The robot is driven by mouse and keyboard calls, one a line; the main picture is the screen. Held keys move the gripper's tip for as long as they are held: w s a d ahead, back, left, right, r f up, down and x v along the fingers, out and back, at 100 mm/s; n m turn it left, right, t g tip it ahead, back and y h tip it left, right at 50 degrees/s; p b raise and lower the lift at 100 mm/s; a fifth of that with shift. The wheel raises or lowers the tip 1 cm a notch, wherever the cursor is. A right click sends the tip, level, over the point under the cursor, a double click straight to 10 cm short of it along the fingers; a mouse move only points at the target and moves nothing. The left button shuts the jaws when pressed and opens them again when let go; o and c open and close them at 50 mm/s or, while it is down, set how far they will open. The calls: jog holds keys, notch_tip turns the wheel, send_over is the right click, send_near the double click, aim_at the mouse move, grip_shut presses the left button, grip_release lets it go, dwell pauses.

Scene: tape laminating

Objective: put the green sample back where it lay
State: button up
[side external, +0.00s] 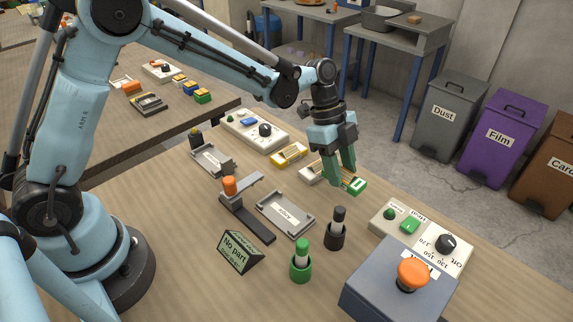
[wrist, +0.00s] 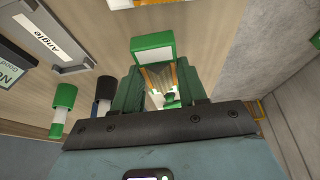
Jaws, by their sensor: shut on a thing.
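The green sample (side external: 357,187) is a small block with a pale label, at the fingertips of my gripper (side external: 343,180) over the far right part of the bench in the side external view. In the wrist view the green sample (wrist: 153,47) shows beyond the fingers of my gripper (wrist: 156,75), its white face towards the camera. My gripper is shut on it. Whether its underside touches the bench is hard to tell. A white piece (side external: 311,175) lies left of the fingers, partly hidden behind them. A yellow sample (side external: 288,155) lies further left.
A grey "Angle" tray (side external: 286,214), a green-capped marker (side external: 301,262) and a black one (side external: 337,230) stand nearer. A control panel (side external: 421,237) and a box with an orange button (side external: 412,276) are at right. The bench's far edge runs close behind my gripper.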

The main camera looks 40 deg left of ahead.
jog(key=shift+f, duration=1.65)
jog(key=shift+f, duration=0.15)
jog(key=o, duration=1.1)
jog(key=shift+c, duration=0.2)
jog(key=v, duration=1.2)
jog(key=s+a+r+n+t+y, duration=0.1)
jog(key=s+a+n+t+y, duration=0.1)
jog(key=s+a+n, duration=0.3)
jog(key=s+a+r+n+t+y, duration=0.1)
jog(key=s+a+n+t, duration=0.4)
jog(key=s+n, duration=0.5)
jog(key=shift+s+r+n+y, duration=0.25)
jog(key=shift+n+y, duration=0.45)
jog(key=shift+n, duration=0.8)
